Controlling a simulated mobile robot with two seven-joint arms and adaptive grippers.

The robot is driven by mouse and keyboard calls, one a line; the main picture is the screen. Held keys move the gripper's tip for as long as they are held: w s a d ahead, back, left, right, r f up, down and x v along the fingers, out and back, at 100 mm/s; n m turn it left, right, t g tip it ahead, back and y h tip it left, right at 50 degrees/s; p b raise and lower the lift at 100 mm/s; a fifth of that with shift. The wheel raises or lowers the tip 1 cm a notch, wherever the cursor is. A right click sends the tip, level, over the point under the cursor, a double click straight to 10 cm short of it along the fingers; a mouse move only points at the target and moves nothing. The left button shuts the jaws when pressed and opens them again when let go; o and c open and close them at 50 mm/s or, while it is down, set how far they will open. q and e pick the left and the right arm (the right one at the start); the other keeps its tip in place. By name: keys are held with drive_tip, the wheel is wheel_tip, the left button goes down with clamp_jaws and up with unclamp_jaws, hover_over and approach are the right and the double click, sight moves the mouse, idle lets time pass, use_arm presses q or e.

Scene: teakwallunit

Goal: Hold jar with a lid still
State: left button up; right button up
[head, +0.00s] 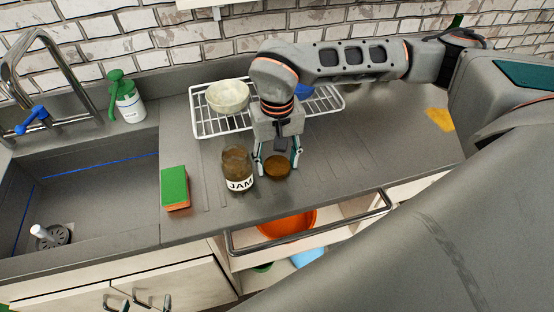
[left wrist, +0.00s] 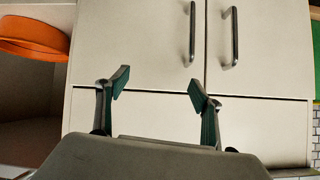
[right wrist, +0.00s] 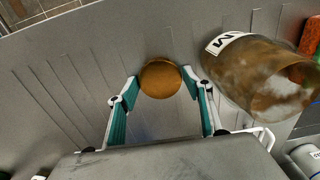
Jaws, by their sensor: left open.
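The glass jar (head: 237,162) with brown contents and a "JAM" label stands upright on the grey counter. It also shows at the right of the right wrist view (right wrist: 262,75). A round brown lid (head: 278,167) lies flat on the counter, just right of the jar and apart from it. My right gripper (head: 278,168) points down over the lid. My left gripper (left wrist: 159,80) is open and empty in front of pale cabinet doors, away from the jar.
A white wire rack (head: 205,123) with a cream bowl (head: 228,96) stands behind. An open drawer (head: 350,217) with an orange bowl (head: 287,222) juts out below the counter.

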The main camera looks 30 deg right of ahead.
sight(277, 165)
wheel_tip(277, 165, up, 12)
drive_tip(key=shift+r, duration=0.15)
idle(0.5)
